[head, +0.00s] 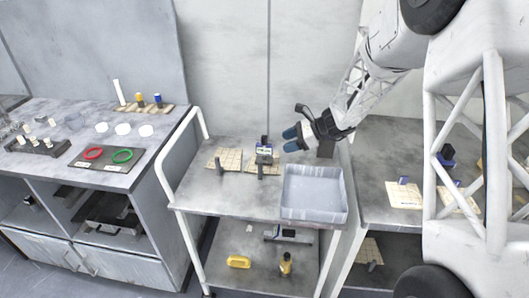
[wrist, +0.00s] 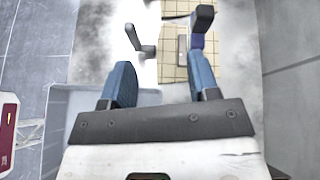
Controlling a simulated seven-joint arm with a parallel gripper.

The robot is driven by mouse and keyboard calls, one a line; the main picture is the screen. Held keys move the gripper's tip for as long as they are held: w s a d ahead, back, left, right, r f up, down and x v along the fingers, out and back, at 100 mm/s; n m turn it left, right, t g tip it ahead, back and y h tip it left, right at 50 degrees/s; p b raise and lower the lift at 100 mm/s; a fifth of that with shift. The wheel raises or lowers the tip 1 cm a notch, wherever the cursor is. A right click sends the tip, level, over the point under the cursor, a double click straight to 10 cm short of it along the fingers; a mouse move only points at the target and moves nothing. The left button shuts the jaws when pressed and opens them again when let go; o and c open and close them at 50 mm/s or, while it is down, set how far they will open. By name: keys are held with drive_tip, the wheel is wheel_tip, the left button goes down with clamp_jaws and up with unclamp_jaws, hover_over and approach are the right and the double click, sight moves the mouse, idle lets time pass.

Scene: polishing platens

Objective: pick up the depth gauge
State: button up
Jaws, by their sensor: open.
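A small blue and dark device with a pale face (head: 264,149) stands at the back of a beige gridded board on the cart; I take it for the depth gauge, though it is too small to be sure. A dark blue upright piece, probably the same device, shows at the top right in the wrist view (wrist: 201,25). My gripper (head: 290,140) is open, with two blue fingers, above the cart and to the right of the device. In the wrist view my gripper (wrist: 162,75) has nothing between its fingers.
A grey post (head: 219,166) stands by the left board (head: 230,156), and another (head: 261,170) stands before the device. A grey open tray (head: 315,213) fills the cart's front right. The cart top (head: 195,188) is clear at front left. A bench with rings lies left.

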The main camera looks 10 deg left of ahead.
sight(264, 154)
drive_tip(key=w+a+f+m+y, duration=0.1)
drive_tip(key=w+a+f+m, duration=0.1)
drive_tip(key=w+f, duration=0.3)
drive_tip(key=shift+t, duration=0.3)
drive_tip(key=shift+a+f, duration=0.1)
drive_tip(key=shift+x, duration=1.25)
drive_tip(key=shift+r+x, duration=0.2)
drive_tip(key=shift+x, duration=2.4)
drive_tip(key=shift+a, duration=0.1)
clamp_jaws()
